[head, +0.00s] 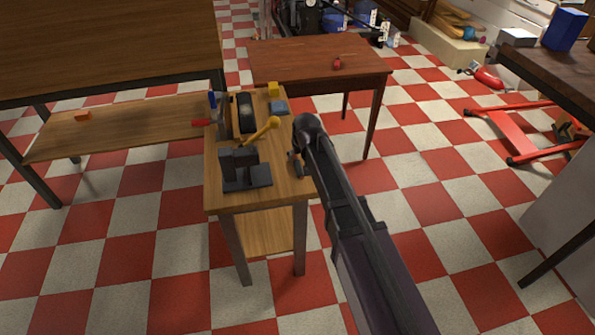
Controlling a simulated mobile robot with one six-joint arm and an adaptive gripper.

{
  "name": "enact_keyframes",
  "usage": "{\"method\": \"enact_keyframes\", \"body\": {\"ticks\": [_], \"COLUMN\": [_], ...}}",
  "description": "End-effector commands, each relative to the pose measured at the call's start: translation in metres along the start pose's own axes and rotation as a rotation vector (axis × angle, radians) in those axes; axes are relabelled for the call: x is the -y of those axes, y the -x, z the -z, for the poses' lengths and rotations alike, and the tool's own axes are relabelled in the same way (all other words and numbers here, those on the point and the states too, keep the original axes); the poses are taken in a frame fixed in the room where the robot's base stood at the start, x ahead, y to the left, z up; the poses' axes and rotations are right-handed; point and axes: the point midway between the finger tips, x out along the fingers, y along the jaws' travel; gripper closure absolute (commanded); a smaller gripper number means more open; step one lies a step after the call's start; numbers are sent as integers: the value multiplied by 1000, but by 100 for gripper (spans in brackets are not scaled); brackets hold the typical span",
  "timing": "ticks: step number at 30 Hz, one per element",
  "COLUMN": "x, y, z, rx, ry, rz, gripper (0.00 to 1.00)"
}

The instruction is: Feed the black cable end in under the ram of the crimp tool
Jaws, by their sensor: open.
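The crimp tool (243,172) appears to be the dark grey block on a flat base, near the front of the small wooden bench. A yellow lever (262,131) slants up to the right behind it. My gripper (295,164) is at the bench's right edge, to the right of the tool and apart from it. It is open, small in view and partly hidden by my arm; I see nothing held in it. A black rounded item (246,112) stands further back on the bench; I cannot tell whether it is the cable. I cannot make out the cable end or the gap under the ram.
The small bench (284,198) also carries a yellow block (273,89), a grey-blue block (279,107) and red- and blue-handled items at its left edge. A reddish table (300,62) stands behind. Checkered floor is open to the right, before a red frame (515,125).

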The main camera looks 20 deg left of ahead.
Motion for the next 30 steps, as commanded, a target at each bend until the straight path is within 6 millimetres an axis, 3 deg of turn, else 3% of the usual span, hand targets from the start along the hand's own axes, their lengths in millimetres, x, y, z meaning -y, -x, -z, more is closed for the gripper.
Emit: {"method": "enact_keyframes", "body": {"ticks": [7, 23, 30], "x": [0, 1, 1], "y": [-21, -23, -34], "z": [0, 0, 0], "rx": [0, 0, 0], "ry": [0, 1, 1], "rz": [0, 0, 0], "gripper": [20, 20, 20]}}
